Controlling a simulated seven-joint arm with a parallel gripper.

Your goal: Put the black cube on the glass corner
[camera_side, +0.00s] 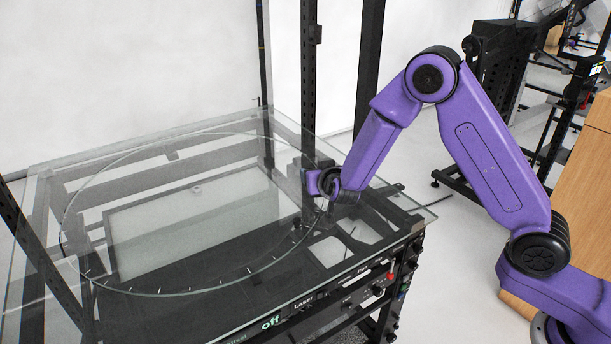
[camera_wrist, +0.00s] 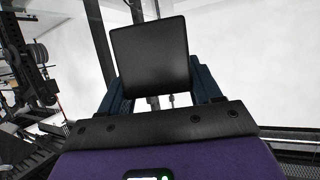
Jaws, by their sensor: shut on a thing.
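The black cube (camera_wrist: 150,55) fills the upper middle of the wrist view, between the two blue-grey fingers of my gripper (camera_wrist: 157,84). My gripper is shut on it. In the side view my gripper (camera_side: 307,182) is at the right part of the glass top, near the round plate's edge. A dark block shape shows beside it, but I cannot tell it clearly from the frame behind. The clear glass top (camera_side: 418,211) covers the turntable frame, and its right corner is bare. I cannot tell the cube's height above the glass.
A large round glass plate (camera_side: 130,292) with tick marks lies over the frame. A front panel (camera_side: 303,302) with a lit "off" sign and a red button (camera_side: 391,276) runs below. Black upright posts (camera_side: 308,70) stand behind the gripper. A wooden cabinet (camera_side: 585,190) stands at the right.

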